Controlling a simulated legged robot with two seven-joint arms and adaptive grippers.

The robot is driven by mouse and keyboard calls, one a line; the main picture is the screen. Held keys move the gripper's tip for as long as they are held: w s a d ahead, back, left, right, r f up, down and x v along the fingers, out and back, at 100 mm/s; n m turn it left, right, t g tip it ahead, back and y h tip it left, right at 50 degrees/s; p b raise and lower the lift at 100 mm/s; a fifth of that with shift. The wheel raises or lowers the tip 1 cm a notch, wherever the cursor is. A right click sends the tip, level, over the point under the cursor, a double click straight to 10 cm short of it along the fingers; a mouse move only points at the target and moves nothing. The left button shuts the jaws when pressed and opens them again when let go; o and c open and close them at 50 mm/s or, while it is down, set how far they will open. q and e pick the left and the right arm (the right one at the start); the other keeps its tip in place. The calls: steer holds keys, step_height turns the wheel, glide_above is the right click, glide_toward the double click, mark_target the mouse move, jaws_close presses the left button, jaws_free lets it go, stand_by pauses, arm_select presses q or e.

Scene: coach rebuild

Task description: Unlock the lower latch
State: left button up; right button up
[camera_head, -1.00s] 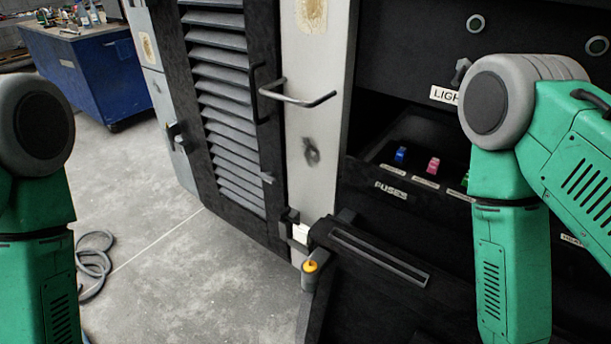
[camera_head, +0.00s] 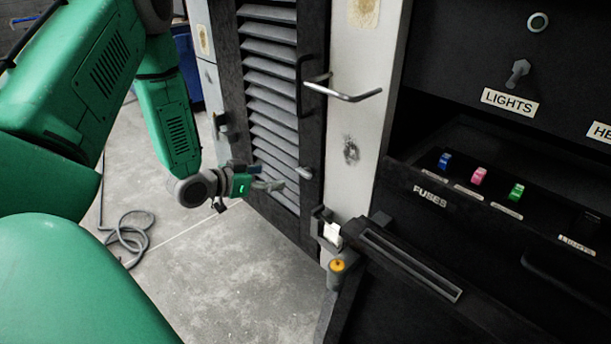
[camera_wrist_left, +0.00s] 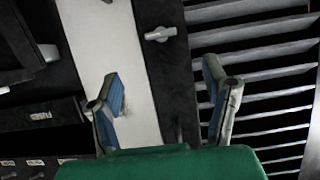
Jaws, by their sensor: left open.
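The louvred door (camera_head: 270,75) has a small grey latch (camera_head: 305,173) low on its dark right edge. I take this as the lower latch; a grey latch also shows at the top middle of the left wrist view (camera_wrist_left: 160,34). Its locked state cannot be told. My left gripper (camera_head: 262,186) is in front of the louvres, left of the latch and apart from it. In the left wrist view its two blue-padded fingers (camera_wrist_left: 163,95) are spread with nothing between them. My right gripper is not in view.
A bar handle (camera_head: 342,92) juts out from beside the door. A dark panel (camera_head: 450,180) with fuses stands open at right. A post with an orange top (camera_head: 338,266) is below. A grey hose (camera_head: 128,238) lies on the floor at left.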

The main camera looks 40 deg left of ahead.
mark_target(301, 173)
arm_select(q)
steer(key=b+x, duration=0.2)
steer(key=x, duration=1.1)
steer(key=shift+w+a+f, duration=0.1)
steer(key=shift+w+a, duration=0.05)
steer(key=shift+w, duration=0.1)
steer(key=shift+c, duration=0.4)
steer(key=c, duration=1.1)
